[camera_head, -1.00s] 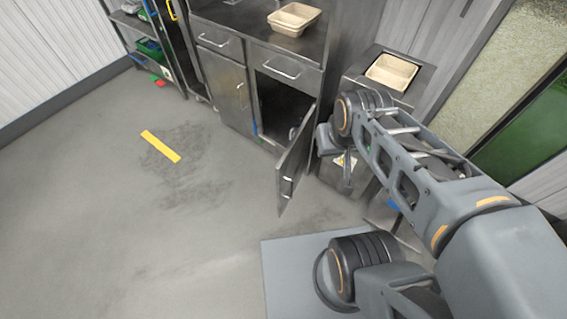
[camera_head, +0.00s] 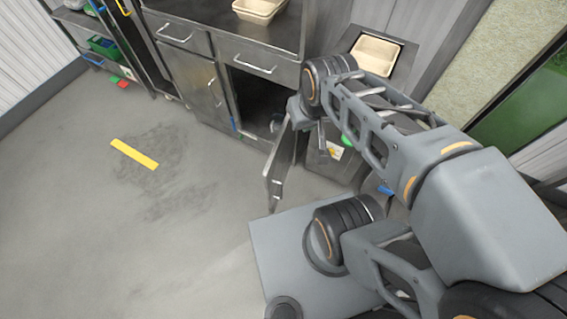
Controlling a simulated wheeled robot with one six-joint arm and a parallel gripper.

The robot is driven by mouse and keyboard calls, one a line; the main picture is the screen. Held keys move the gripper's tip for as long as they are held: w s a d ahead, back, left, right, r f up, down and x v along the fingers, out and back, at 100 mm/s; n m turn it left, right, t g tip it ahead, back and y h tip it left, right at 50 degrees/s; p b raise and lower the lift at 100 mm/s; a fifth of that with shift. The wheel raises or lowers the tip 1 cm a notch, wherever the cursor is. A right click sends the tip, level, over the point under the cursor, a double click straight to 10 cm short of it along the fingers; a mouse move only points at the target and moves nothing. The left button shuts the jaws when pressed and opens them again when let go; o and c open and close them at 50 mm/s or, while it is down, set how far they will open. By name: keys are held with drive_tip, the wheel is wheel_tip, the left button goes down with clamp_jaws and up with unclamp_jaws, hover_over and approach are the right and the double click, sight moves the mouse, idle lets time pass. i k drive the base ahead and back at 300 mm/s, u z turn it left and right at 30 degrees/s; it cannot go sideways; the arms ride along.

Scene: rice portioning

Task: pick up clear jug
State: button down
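I cannot make out a clear jug in this view. My gripper (camera_head: 322,140) is at the far end of my arm, low in front of the steel cabinets and beside the open cabinet door. It is small and partly hidden by my wrist, so its fingers cannot be told apart. I see nothing held in it.
A steel counter (camera_head: 207,25) carries beige trays (camera_head: 260,8). Its cabinet door (camera_head: 279,165) stands open into the floor space, with a dark inside. Another beige tray (camera_head: 376,56) sits at the right. A shelf rack stands upper left. The floor around the yellow strip (camera_head: 134,154) is clear.

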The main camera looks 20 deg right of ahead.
sight(276, 115)
drive_tip(key=k, duration=1)
drive_tip(key=u, duration=1.1)
drive_tip(key=i, duration=4.1)
drive_tip(key=z, duration=3.2)
drive_tip(key=i, duration=0.15)
drive_tip(key=u, duration=0.25)
